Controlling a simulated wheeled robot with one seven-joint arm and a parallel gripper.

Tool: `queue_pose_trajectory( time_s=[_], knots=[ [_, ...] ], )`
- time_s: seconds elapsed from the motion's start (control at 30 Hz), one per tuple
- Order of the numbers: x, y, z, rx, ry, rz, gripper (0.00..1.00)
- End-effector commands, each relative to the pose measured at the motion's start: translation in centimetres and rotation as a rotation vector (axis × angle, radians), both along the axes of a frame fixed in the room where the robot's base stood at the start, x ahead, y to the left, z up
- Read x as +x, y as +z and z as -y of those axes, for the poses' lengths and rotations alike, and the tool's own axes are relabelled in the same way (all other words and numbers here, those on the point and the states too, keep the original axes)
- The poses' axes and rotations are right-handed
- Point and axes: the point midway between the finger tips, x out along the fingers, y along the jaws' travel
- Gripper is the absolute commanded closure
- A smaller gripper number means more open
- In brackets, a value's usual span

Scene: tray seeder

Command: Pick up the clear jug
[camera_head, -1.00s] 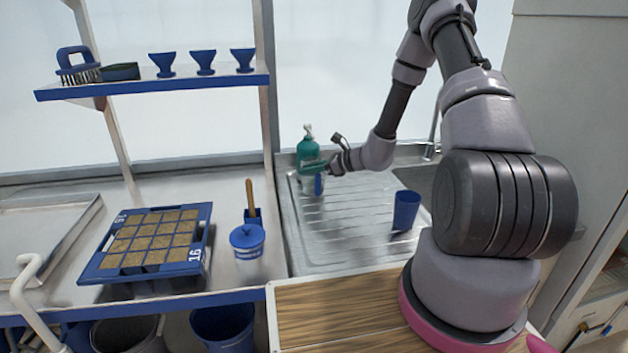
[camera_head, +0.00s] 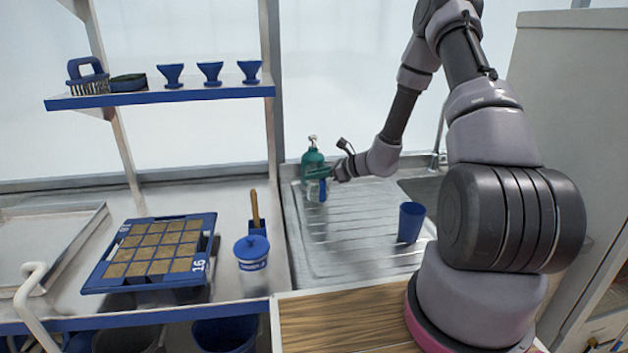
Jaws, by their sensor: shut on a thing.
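The clear jug (camera_head: 313,191) is small and pale at the back left of the steel draining board, with a blue part, apparently its handle, on its right side. My gripper (camera_head: 321,174) reaches in from the right and is shut on the jug, near its top. The fingers are small in this view and partly cover the jug. I cannot tell clearly whether its base touches the board.
A green pump bottle (camera_head: 312,161) stands just behind my gripper. A blue cup (camera_head: 411,222) stands on the draining board (camera_head: 350,235) to the right.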

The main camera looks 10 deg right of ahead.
Motion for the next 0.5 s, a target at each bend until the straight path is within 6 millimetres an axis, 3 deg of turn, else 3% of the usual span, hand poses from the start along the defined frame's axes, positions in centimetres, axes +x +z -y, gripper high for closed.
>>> queue_pose_trajectory(
  time_s=[0.17, 0.5],
  knots=[
    [0.1, 1.8, -0.1, -0.001, 0.001, 0.004, 1.00],
    [-2.4, 1.6, 3.6, 0.001, -0.003, 0.001, 1.00]
  ],
)
